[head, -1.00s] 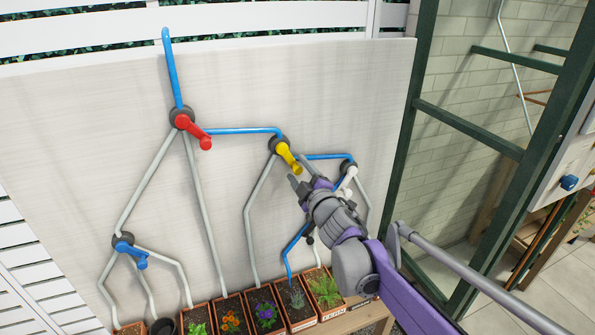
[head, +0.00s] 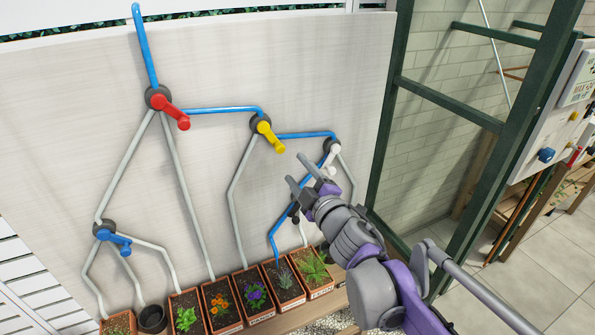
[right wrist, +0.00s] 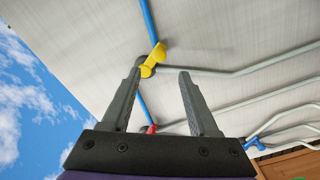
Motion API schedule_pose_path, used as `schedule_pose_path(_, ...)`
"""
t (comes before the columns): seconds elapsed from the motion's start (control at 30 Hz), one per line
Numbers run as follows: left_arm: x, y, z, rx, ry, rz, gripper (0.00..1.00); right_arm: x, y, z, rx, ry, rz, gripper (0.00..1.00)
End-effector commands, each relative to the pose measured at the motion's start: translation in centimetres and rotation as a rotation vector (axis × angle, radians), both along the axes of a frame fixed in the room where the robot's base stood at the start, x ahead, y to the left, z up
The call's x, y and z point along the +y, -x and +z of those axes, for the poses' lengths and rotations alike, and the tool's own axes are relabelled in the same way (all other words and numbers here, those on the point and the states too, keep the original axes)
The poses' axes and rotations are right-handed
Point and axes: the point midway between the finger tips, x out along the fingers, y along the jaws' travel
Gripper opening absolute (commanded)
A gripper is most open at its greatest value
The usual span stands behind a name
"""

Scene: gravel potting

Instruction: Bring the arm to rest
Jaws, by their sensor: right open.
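My right gripper (head: 300,174) is open and empty. It is in front of the pipe board (head: 205,75), below and right of the yellow lever (head: 271,138) and just left of the white lever (head: 334,156). In the right wrist view the two fingers (right wrist: 155,85) stand apart with nothing between them. The yellow lever (right wrist: 153,60) shows beyond the fingertips there, and no contact is visible. My left gripper is not in view.
A red lever (head: 172,112) and a blue lever (head: 115,238) sit on the board further left. Several planters, one with orange flowers (head: 221,307), and a black pot (head: 152,318) stand below. A green frame (head: 392,120) rises at the right. Floor (head: 560,250) lies beyond it.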

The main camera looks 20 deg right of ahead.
Motion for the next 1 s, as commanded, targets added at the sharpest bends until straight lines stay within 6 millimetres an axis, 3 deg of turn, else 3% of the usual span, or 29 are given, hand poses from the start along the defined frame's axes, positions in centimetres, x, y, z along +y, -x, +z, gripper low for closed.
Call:
schedule_pose_path(0.27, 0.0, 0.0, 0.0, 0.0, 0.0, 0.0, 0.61, -0.1, 0.1, -0.1, 0.005, -0.012, -0.01, 0.61)
schedule_pose_path(0.43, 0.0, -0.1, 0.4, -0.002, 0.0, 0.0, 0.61, -1.5, 2.6, -2.4, 0.09, -0.172, -0.154, 0.61)
schedule_pose_path(0.53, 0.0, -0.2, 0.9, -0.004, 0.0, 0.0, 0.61, -2.4, 6.2, -6.5, 0.225, -0.357, -0.298, 0.61)
schedule_pose_path(0.6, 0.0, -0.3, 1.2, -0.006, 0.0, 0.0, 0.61, -2.1, 9.4, -10.3, 0.356, -0.496, -0.395, 0.61)
schedule_pose_path(0.7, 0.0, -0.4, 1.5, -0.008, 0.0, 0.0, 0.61, -0.5, 14.4, -15.7, 0.558, -0.666, -0.496, 0.61)
schedule_pose_path(0.8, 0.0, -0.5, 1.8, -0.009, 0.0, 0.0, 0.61, 1.8, 18.8, -19.7, 0.739, -0.785, -0.555, 0.61)
schedule_pose_path(0.9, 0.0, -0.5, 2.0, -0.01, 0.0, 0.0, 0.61, 3.9, 22.2, -22.2, 0.882, -0.862, -0.586, 0.61)
schedule_pose_path(1.0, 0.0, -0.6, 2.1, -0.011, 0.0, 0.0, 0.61, 5.2, 24.3, -23.5, 0.97, -0.904, -0.6, 0.61)
